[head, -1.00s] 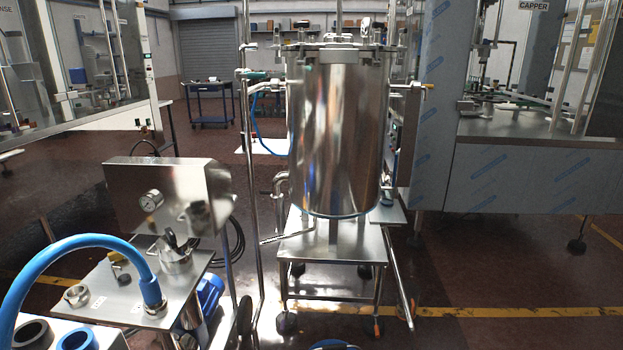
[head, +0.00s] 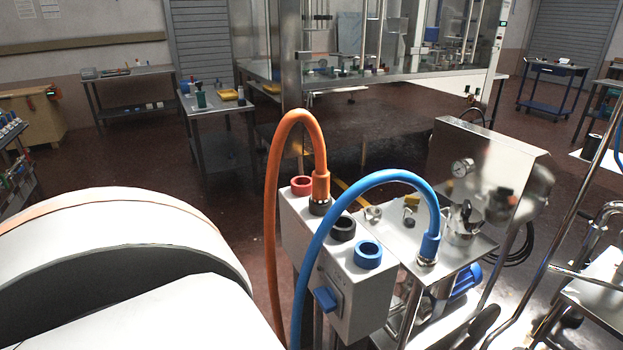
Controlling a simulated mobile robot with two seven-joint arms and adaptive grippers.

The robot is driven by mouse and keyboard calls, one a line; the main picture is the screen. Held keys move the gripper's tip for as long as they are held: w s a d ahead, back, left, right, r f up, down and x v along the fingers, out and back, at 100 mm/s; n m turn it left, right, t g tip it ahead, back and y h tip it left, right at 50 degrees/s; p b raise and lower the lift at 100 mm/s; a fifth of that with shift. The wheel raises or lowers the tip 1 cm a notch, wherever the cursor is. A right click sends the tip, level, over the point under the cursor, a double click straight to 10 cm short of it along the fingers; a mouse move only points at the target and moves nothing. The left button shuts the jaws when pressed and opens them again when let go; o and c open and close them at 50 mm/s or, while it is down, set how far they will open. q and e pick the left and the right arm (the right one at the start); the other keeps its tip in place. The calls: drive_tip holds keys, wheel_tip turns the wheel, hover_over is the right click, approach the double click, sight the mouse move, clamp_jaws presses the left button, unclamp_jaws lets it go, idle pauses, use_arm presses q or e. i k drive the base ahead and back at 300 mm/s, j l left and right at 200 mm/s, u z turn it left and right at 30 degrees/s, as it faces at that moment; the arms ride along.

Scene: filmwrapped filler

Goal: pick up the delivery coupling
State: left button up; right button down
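A blue hose (head: 336,206) arches from low beside a grey box to a blue coupling end (head: 428,248) seated on a metal fitting on the steel pump plate. An orange hose (head: 291,130) loops over to an orange coupling end (head: 320,189) on a dark fitting on top of the grey box (head: 345,302). I cannot tell from the picture which end is the delivery coupling. The box top also has a red ring (head: 301,185), a black ring (head: 342,229) and a blue ring (head: 368,255). Neither of my grippers is in view.
A steel cabinet with a gauge (head: 462,167) stands behind the pump plate (head: 465,243). A blue motor (head: 462,283) sits below it. Workbenches (head: 219,122) and a glass-sided machine (head: 375,80) stand further back. A large white rounded part fills the lower left.

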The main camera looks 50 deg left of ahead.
sight(321, 195)
drive_tip(key=u, duration=1.65)
